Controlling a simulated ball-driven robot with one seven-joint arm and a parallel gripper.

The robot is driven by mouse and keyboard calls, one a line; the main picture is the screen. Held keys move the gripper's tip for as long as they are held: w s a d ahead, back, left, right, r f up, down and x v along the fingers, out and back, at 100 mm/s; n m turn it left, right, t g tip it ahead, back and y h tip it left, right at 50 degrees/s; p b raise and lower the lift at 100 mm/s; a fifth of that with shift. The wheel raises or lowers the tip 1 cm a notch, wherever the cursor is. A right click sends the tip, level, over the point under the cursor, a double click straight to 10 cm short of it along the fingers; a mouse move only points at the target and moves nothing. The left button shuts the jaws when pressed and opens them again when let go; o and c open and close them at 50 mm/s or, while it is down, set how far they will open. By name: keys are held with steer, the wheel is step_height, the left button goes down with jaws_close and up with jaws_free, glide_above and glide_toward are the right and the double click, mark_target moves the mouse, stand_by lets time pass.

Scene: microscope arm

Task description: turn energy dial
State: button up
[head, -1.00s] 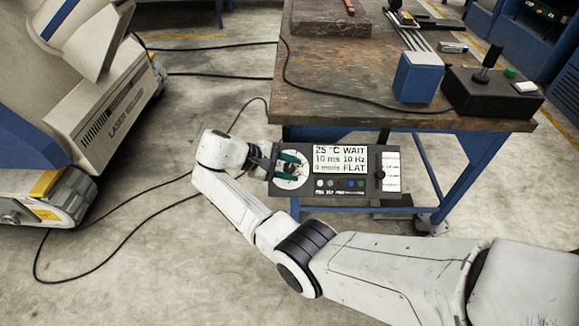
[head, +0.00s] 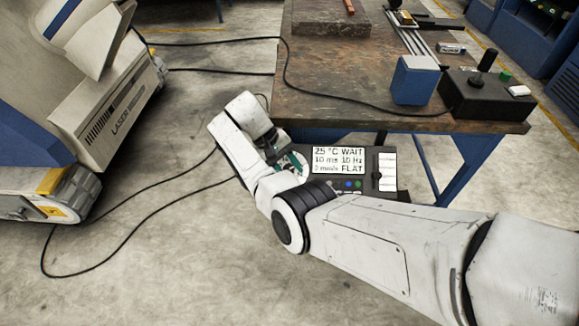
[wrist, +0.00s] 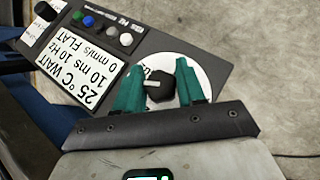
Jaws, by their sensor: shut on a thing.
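The energy dial is a black knob (wrist: 158,87) with a pale pointer line, on a round white scale plate (wrist: 206,72) in the wrist view. My gripper (wrist: 161,68) has green fingers on either side of the knob, shut on it. In the head view my gripper (head: 290,162) is at the left end of the dark control panel (head: 376,150), hiding most of the dial. The panel's white label (head: 339,160) reads 25 °C WAIT, 10 ms 10 Hz, 0 mm/s FLAT.
The panel is at the front of a worn workbench (head: 330,90). On the bench are a blue box (head: 414,80) and a black joystick box (head: 487,95). A laser welder (head: 100,110) stands at the left. Cables cross the floor.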

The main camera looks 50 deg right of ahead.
steer(key=shift+s+f, duration=0.1)
steer(key=shift+f, duration=0.05)
stand_by(0.3)
steer(key=o, duration=1)
steer(key=shift+c, duration=0.2)
steer(key=p+v, duration=0.2)
steer(key=v, duration=0.9)
steer(key=shift+s+d, duration=0.1)
